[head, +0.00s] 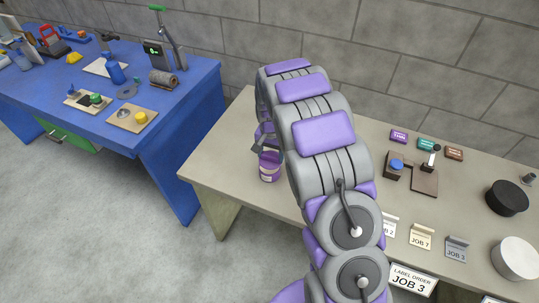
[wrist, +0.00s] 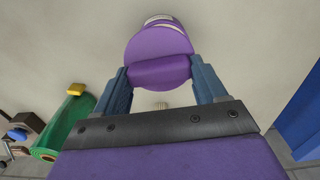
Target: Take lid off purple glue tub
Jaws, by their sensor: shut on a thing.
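The purple glue tub (head: 269,170) stands upright on the beige table, left of my arm in the head view. Its pale label band shows there and at the top of the wrist view (wrist: 163,19). The round purple lid (wrist: 158,42) faces the wrist camera and has a thick raised grip bar (wrist: 160,70). My gripper (wrist: 160,76) is shut on this bar, with one blue-grey finger at each end. In the head view my gripper (head: 264,143) is just above the tub, partly hidden by my arm. I cannot tell whether the lid is seated or slightly raised.
Job cards, a small press (head: 425,175), a black cylinder (head: 507,198) and a white cylinder (head: 516,258) lie to the right. A cluttered blue table (head: 190,100) stands left across a gap. A wall runs behind.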

